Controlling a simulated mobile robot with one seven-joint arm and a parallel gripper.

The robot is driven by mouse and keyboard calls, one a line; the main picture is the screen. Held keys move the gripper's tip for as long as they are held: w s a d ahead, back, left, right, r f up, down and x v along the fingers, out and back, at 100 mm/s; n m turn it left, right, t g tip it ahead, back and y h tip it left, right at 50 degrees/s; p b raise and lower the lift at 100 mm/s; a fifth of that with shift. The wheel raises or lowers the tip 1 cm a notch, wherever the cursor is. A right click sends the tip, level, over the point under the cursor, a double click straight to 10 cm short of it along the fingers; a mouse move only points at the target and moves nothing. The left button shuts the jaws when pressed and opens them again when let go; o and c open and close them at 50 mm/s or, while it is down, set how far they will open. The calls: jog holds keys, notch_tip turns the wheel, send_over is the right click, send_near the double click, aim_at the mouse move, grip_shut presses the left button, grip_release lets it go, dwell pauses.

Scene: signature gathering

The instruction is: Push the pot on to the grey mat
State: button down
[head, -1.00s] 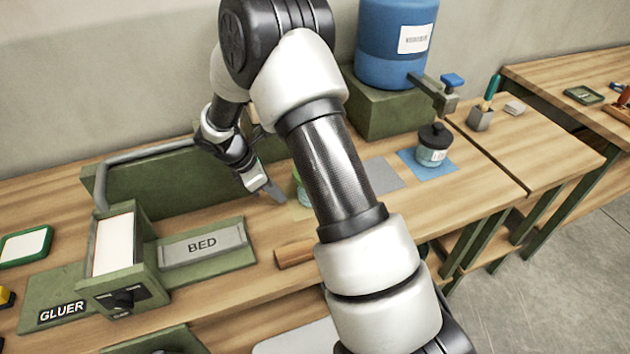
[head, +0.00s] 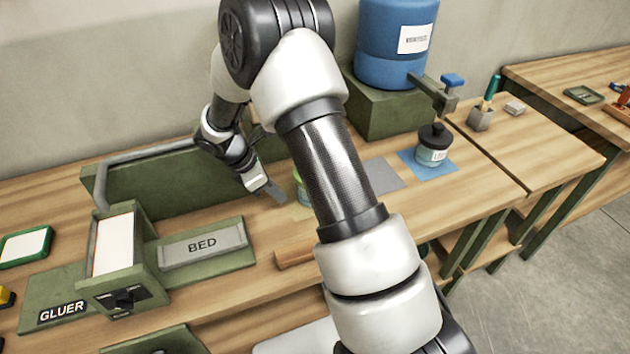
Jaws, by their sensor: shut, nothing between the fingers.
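The grey mat (head: 384,174) lies flat on the bench, partly hidden behind my arm. A pot with a green edge (head: 300,186) shows just left of my arm, most of it hidden; it appears to stand on a yellowish mat (head: 297,209). Another pot, with a black lid and a pale label (head: 433,147), stands upright on a blue mat (head: 443,167) to the right of the grey mat. My gripper (head: 271,190) is shut and empty, low over the bench just left of the green-edged pot. I cannot tell whether they touch.
A blue tank (head: 393,45) on a green stand (head: 375,107) is behind the mats, its tap reaching right. The green gluer (head: 120,268) and the BED plate (head: 203,245) are at the left. A wooden block (head: 294,253) lies in front of my gripper.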

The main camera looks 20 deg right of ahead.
jog(key=shift+f, duration=0.15)
jog(key=shift+f+b, duration=0.9)
jog(key=shift+f, duration=0.3)
jog(key=shift+r+p, duration=0.45)
jog(key=shift+r, duration=0.15)
jog(key=shift+d, duration=0.1)
